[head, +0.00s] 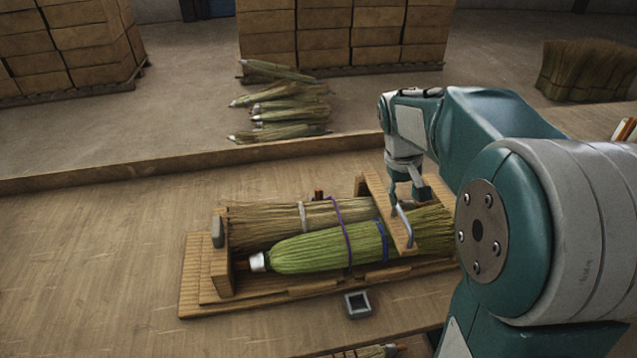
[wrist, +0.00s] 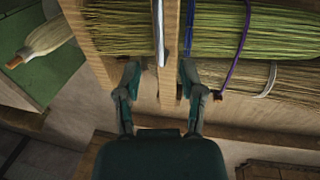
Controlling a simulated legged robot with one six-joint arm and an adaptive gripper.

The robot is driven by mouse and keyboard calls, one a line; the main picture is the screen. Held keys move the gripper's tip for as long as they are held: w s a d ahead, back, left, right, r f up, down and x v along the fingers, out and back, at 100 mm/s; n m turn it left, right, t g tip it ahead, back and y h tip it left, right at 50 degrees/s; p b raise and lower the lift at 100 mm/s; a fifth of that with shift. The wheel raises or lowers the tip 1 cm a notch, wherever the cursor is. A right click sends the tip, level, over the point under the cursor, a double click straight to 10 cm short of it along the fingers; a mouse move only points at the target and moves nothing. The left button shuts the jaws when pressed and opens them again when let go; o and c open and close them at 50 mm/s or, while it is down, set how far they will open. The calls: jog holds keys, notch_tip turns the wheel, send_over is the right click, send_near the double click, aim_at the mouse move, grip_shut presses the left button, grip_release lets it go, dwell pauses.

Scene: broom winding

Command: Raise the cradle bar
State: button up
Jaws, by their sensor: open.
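The cradle bar (head: 378,203) is a wooden plank lying across the broom bundles near the right end of the wooden cradle (head: 205,287). A metal handle (head: 405,228) is on it. My gripper (head: 406,196) is open and points down over the bar. In the wrist view, the fingers of my gripper (wrist: 161,78) stand apart on either side of the wooden bar (wrist: 171,85), with the handle (wrist: 159,30) between them. I cannot tell whether they touch it. A green broom bundle (head: 310,250) and a tan bundle (head: 265,220) lie under the bar.
A small grey square frame (head: 358,305) sits in front of the cradle. Loose brooms (head: 285,110) lie behind the table's raised back edge (head: 200,170). Stacked boxes (head: 350,35) stand farther back. The table left of the cradle is clear.

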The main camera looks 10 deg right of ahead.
notch_tip(320, 180, up, 4)
jog(key=s+a+t+y, duration=0.1)
jog(key=s+a+t, duration=0.2)
jog(key=s+a, duration=0.45)
jog(key=s+a+t+y, duration=0.1)
jog(key=s+a+t, duration=0.3)
jog(key=s, duration=0.7)
jog(key=w+a+r+g, duration=0.1)
jog(key=w+r+g, duration=0.25)
jog(key=w, duration=0.95)
jog(key=g, duration=0.2)
send_over(318, 189)
jog(key=s, duration=0.7)
notch_tip(318, 189, down, 11)
jog(key=shift+g, duration=0.75)
jog(key=w+f, duration=0.2)
jog(key=f, duration=0.2)
jog(key=w+f, duration=0.2)
jog(key=f, duration=0.2)
jog(key=w+f, duration=0.3)
jog(key=f, duration=0.1)
jog(key=shift+f, duration=0.2)
